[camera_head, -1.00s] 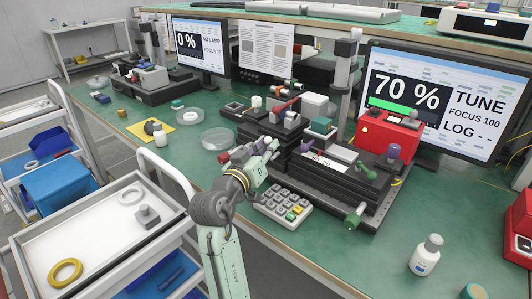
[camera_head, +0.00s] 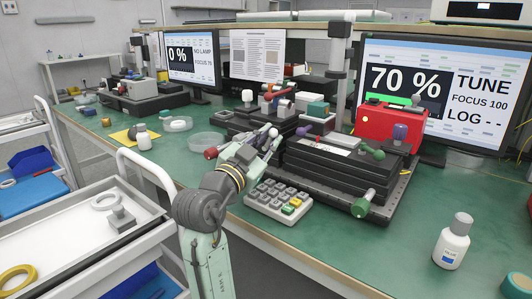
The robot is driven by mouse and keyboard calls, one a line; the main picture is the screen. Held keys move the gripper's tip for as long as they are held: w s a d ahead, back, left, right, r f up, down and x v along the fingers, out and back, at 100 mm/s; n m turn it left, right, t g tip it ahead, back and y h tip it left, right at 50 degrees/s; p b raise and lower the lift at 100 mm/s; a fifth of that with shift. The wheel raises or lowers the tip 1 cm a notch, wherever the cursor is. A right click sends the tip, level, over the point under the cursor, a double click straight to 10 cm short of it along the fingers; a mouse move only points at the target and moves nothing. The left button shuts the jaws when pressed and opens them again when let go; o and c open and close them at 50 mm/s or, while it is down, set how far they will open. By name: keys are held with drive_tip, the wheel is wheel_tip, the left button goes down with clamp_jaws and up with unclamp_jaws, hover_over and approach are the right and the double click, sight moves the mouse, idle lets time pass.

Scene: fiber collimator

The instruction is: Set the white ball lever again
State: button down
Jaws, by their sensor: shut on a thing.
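A small white ball (camera_head: 273,132) shows at the left end of the black stage block (camera_head: 345,165), right at my fingertips. My gripper (camera_head: 267,143) reaches in from the front left and is shut around the white ball lever. The fingers hide most of the lever's stem, so its exact angle cannot be told. A red ball (camera_head: 211,153) shows just left of my gripper. A purple knob (camera_head: 303,130) and green knobs (camera_head: 361,206) are on the stage block. The large monitor (camera_head: 435,95) reads 70 %, TUNE, FOCUS 100, LOG - -.
A grey keypad (camera_head: 278,199) lies in front of the stage. A red box (camera_head: 388,127) stands behind it. A white bottle (camera_head: 453,241) stands at the right. Glass dishes (camera_head: 207,142) lie to the left. A white cart (camera_head: 70,225) is at the front left.

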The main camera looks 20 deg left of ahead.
drive_tip(key=shift+d+f+m+b, duration=0.1)
drive_tip(key=shift+m+b, duration=0.45)
drive_tip(key=shift+m, duration=0.05)
drive_tip(key=c, duration=1.6)
unclamp_jaws()
drive_tip(key=v, duration=1.2)
